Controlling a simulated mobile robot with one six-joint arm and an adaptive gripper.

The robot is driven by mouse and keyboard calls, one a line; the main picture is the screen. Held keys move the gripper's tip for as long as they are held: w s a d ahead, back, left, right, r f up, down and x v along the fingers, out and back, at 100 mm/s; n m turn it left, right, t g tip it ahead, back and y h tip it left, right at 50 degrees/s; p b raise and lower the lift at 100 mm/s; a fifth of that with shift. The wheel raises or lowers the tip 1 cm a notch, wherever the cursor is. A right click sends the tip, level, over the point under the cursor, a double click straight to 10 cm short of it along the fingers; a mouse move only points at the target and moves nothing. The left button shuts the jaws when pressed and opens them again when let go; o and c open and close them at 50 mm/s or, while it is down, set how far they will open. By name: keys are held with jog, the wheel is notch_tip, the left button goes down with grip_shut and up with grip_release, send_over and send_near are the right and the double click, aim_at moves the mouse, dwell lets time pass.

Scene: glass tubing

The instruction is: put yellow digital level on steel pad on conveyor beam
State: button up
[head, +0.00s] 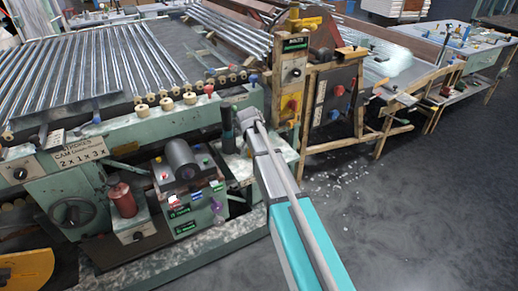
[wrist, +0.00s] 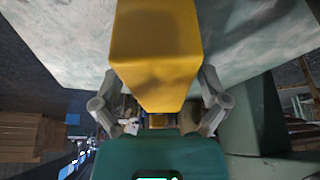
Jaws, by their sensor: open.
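In the wrist view a yellow block-like body (wrist: 156,45), seemingly the digital level, fills the top middle and tapers downward. The grey fingers of my gripper (wrist: 157,88) are spread, one on each side of it. Whether they touch it I cannot tell. In the head view my gripper (head: 246,122) is over the right end of the pale green conveyor beam (head: 130,128), beside a dark green upright cylinder (head: 227,130). The level cannot be made out there. I cannot clearly identify the steel pad.
Rows of glass tubes (head: 100,62) lie behind the beam. A control box (head: 190,192) and a red canister (head: 121,197) stand below it. A wooden-framed panel (head: 335,100) with a yellow-handled post is close on the right. The floor (head: 420,220) at right is open.

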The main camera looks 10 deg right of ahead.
jog(key=shift+f, duration=0.25)
dwell(0.3)
grip_shut()
dwell(0.5)
jog(key=shift+r, duration=0.2)
notch_tip(320, 180, up, 2)
jog(key=shift+r+p, duration=0.1)
jog(key=shift+p, duration=0.95)
jog(key=shift+r+p, duration=0.85)
jog(key=s+r+p, duration=0.9)
jog(key=s, duration=0.5)
jog(key=shift+d, duration=0.45)
